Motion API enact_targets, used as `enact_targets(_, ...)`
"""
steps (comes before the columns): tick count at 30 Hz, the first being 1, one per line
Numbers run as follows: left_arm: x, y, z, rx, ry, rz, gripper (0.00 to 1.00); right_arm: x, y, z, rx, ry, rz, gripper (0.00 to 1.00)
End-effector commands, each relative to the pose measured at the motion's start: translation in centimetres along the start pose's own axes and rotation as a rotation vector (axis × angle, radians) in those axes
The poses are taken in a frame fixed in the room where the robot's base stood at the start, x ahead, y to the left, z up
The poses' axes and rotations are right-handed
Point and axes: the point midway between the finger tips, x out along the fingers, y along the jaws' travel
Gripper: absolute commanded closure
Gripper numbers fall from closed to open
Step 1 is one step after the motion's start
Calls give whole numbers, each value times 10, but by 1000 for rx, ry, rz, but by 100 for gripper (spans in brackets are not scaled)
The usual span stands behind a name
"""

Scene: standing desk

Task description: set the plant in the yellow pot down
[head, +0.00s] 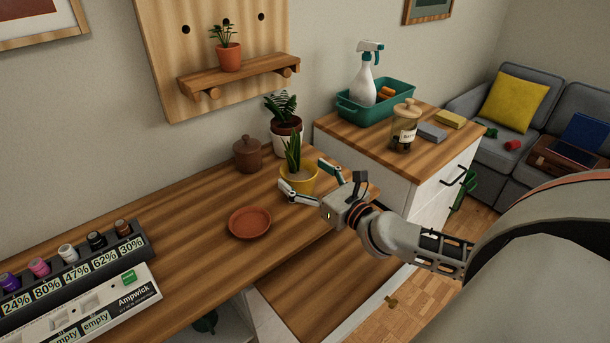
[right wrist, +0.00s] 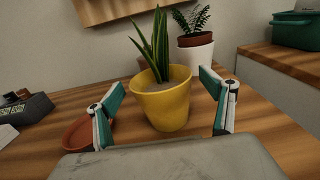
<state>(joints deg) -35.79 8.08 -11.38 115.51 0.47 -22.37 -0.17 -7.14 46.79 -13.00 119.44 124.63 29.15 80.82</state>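The yellow pot (head: 299,181) with a tall spiky green plant (head: 292,150) stands upright, apparently on the wooden desk, near its right end. In the right wrist view the yellow pot (right wrist: 165,105) sits between and a little beyond my fingertips, with a gap visible on each side. My right gripper (head: 306,179) is open and reaches in from the right; it also shows in the right wrist view (right wrist: 163,105). A terracotta saucer (head: 250,222) lies empty on the desk, left of the pot. My left gripper is not in view.
A white-and-brown pot with a fern (head: 286,136) stands close behind the yellow pot. A brown lidded jar (head: 247,154) is behind the saucer. A rack of colored bottles (head: 72,265) fills the desk's left. The desk between rack and saucer is clear.

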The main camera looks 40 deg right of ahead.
Motion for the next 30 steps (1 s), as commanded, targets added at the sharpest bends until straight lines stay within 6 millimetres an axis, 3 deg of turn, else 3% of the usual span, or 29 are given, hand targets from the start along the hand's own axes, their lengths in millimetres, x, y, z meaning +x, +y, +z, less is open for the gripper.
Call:
enact_targets(6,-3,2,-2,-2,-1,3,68,0,0,6,0,-1,0,18)
enact_targets(10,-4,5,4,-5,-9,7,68,-12,0,1,1,4,1,18)
enact_targets(30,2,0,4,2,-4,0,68,-102,0,1,2,4,0,18)
